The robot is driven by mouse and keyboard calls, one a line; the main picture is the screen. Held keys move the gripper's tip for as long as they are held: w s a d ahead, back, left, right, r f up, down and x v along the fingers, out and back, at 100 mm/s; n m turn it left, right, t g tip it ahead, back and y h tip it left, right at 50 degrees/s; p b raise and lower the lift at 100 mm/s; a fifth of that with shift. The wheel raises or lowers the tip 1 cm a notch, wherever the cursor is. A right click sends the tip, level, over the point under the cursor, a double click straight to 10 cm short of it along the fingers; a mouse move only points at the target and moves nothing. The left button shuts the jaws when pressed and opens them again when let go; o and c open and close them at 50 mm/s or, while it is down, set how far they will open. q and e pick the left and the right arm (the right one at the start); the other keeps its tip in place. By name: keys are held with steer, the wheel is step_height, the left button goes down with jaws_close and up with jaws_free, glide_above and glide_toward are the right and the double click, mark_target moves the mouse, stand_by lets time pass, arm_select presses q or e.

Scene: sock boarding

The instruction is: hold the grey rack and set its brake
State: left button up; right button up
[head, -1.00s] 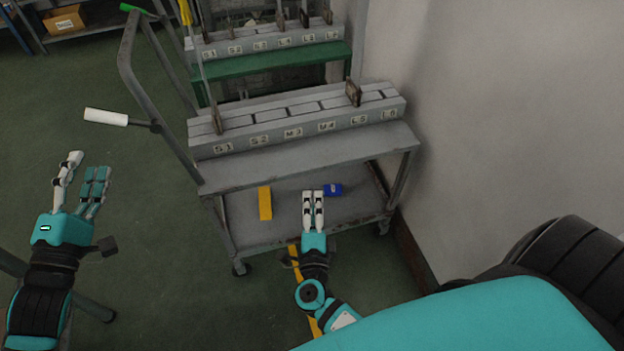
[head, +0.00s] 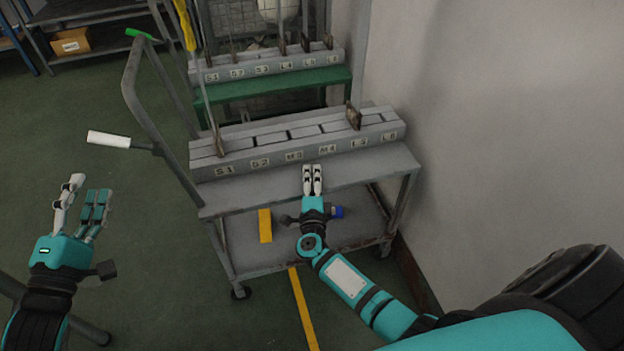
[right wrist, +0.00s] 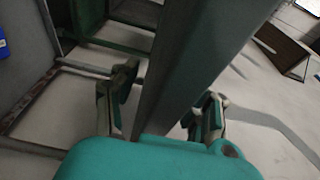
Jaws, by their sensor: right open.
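The grey rack (head: 245,193) is a wheeled cart with a row of labelled slots on its upper shelf. A lever with a white handle (head: 108,139) sticks out to the left from its upright frame. My right gripper (head: 312,170) is at the front edge of the upper shelf. In the right wrist view, its open fingers (right wrist: 160,105) stand on either side of a grey plate-like part of the rack (right wrist: 192,70), with gaps visible. My left gripper (head: 86,190) is open and empty, fingers spread, below and left of the white handle and apart from it.
A yellow block (head: 265,226) and a blue object (head: 336,212) lie on the lower shelf. A second rack with a green shelf (head: 270,88) stands behind. A wall (head: 500,110) closes off the right. Green floor is open at the left.

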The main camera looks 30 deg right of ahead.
jaws_close()
stand_by(0.4)
